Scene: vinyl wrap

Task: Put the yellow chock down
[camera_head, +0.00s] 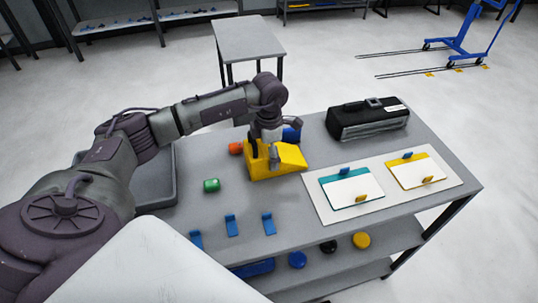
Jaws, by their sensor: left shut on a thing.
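The yellow chock (288,158) is a wedge shape at the middle of the grey table (310,229). My left gripper (266,158) comes down from above and is shut on the chock's upright left part. The chock is at or just above the table top; I cannot tell whether it touches. A blue object (291,134) shows partly behind the gripper and chock. My right gripper is not in view.
A green roll (211,185) and an orange roll (236,148) lie left of the chock. Blue clips (232,226) stand along the front. A white board (317,198) with teal and yellow framed cards lies right. A black case (367,119) stands behind.

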